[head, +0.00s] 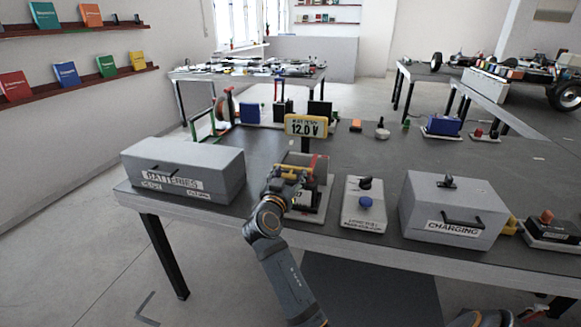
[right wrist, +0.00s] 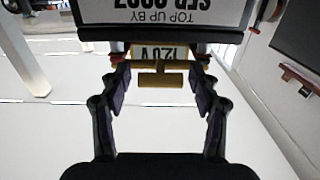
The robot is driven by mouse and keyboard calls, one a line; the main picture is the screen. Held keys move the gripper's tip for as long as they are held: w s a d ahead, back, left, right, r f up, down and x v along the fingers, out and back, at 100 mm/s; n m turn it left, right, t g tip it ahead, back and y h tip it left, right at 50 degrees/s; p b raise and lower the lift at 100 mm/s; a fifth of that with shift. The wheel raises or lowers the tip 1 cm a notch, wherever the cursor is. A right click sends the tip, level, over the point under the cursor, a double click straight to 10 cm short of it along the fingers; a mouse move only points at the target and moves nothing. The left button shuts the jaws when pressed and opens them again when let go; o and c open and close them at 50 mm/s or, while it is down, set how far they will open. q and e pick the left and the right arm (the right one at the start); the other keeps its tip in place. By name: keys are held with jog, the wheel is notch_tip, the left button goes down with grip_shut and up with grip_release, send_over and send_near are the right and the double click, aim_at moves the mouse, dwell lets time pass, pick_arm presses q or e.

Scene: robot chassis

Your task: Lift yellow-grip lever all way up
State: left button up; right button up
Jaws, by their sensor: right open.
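The yellow grip of the lever (right wrist: 160,77) is a short crossbar in the right wrist view, with a stem at its middle. It lies between the fingertips of my right gripper (right wrist: 158,82), which is open with a finger apart on each side. In the head view my right gripper (head: 289,178) is at the device with the yellow 12.0 V display (head: 306,126) and covers much of its front. The lever's lower part and pivot are hidden there. My left gripper is not in view.
A grey BATTERIES box (head: 187,168) stands left of my right gripper. A pale box with a black knob and blue button (head: 364,205) and a grey CHARGING box (head: 452,207) stand to the right. Small parts line the bench's back. Bare bench top (head: 258,150) shows behind the BATTERIES box.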

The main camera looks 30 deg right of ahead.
jog(key=shift+a, duration=0.1)
jog(key=shift+c, duration=0.6)
grip_shut()
jog(key=shift+r, duration=0.1)
